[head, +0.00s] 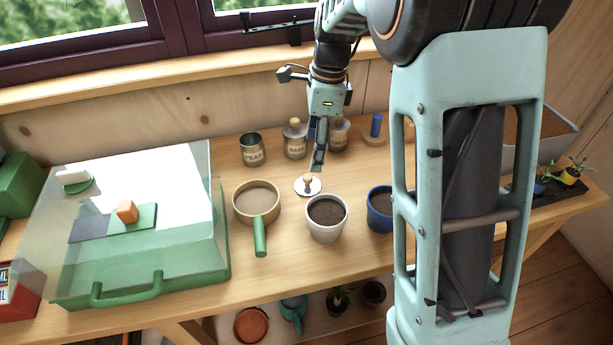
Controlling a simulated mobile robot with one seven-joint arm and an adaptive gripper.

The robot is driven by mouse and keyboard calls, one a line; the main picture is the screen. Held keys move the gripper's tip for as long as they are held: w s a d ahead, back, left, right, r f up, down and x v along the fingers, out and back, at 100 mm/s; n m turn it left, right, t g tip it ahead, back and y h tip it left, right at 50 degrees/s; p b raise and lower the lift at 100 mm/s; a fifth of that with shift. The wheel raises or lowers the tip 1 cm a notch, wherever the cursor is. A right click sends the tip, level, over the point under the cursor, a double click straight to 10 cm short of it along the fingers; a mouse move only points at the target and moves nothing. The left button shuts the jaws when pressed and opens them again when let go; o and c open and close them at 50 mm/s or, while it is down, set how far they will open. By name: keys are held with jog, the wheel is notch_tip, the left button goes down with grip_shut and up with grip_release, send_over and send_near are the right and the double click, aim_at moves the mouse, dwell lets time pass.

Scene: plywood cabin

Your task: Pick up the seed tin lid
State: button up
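The seed tin lid (314,188) is a small white disc with a wooden knob, lying on the wooden bench in front of the tins. A metal tin labelled PEAS (253,150) stands behind it to the left, with no lid on. My gripper (317,165) points down just above and slightly behind the lid, and looks apart from its knob. The fingers are seen edge-on and overlap, so their opening is unclear. A lidded tin (295,142) stands left of the fingers, and another tin (340,135) is partly hidden behind the gripper.
A sieve with a green handle (260,235), a white pot of soil (326,220) and a blue pot (380,215) stand near the lid. A green case with a clear cover (150,285) fills the bench's left. The window sill (200,90) runs behind.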

send_over(308, 177)
jog(key=f, duration=0.5)
jog(key=shift+s+d, duration=0.1)
jog(key=shift+d, duration=0.2)
jog(key=shift+w+a+f+b, duration=0.1)
jog(key=shift+a+f+b, duration=0.1)
jog(key=shift+f, duration=1.2)
jog(key=shift+w+a+f+b, duration=0.1)
jog(key=shift+a+f+b, duration=0.05)
jog(key=shift+f, duration=1.25)
jog(key=c, duration=1.8)
